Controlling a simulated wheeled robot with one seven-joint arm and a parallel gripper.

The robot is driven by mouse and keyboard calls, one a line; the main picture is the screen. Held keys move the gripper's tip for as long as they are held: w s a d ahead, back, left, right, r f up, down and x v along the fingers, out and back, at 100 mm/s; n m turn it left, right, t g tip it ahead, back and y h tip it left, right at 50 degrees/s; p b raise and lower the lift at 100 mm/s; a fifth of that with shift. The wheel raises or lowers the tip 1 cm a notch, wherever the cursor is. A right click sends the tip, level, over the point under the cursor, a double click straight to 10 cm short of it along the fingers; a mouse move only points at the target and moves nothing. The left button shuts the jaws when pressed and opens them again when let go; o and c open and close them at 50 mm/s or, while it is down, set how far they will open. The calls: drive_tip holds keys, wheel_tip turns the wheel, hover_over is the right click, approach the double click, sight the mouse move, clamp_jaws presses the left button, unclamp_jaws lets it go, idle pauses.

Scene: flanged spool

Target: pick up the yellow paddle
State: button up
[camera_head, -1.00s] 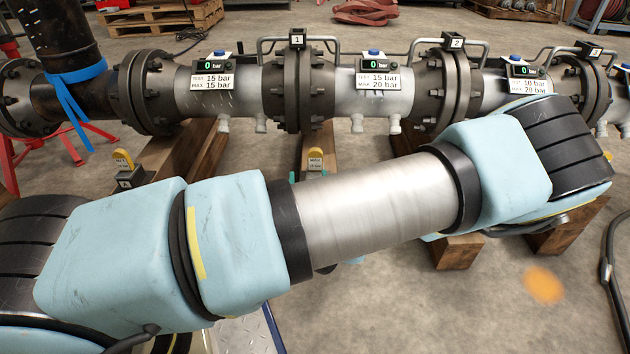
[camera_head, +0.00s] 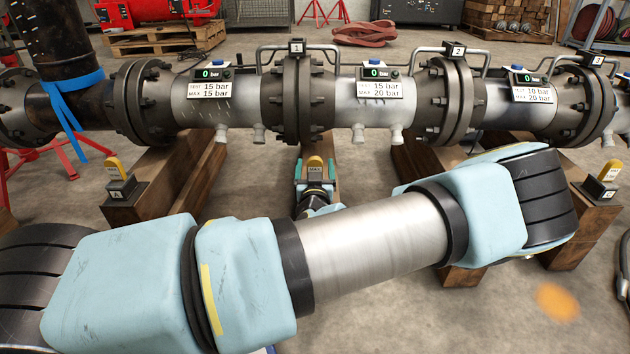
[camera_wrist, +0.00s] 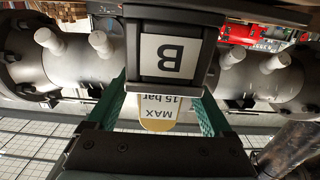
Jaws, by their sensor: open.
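A yellow paddle (camera_head: 315,163) with a white label stands at the middle support below the pipe. In the wrist view this paddle (camera_wrist: 157,126) reads "MAX 15 bar" upside down, beside a dark block marked B (camera_wrist: 168,58). My gripper (camera_head: 314,174) is at this paddle, with its green fingers apart, one on each side. In the wrist view my gripper (camera_wrist: 160,112) shows the paddle between the fingers, with gaps on both sides. Two other yellow paddles stand on blocks, one marked A at left (camera_head: 113,166) and one at right (camera_head: 608,172).
A flanged pipe (camera_head: 370,103) with gauges and downward stubs (camera_head: 358,134) runs across, just above my gripper. Wooden beams (camera_head: 163,183) support it. A red stand (camera_head: 62,158) is at left. Bare floor (camera_head: 480,310) lies at the front right.

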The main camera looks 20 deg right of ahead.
drive_tip(key=shift+w+d, duration=0.15)
drive_tip(key=shift+w, duration=0.2)
clamp_jaws()
idle(0.5)
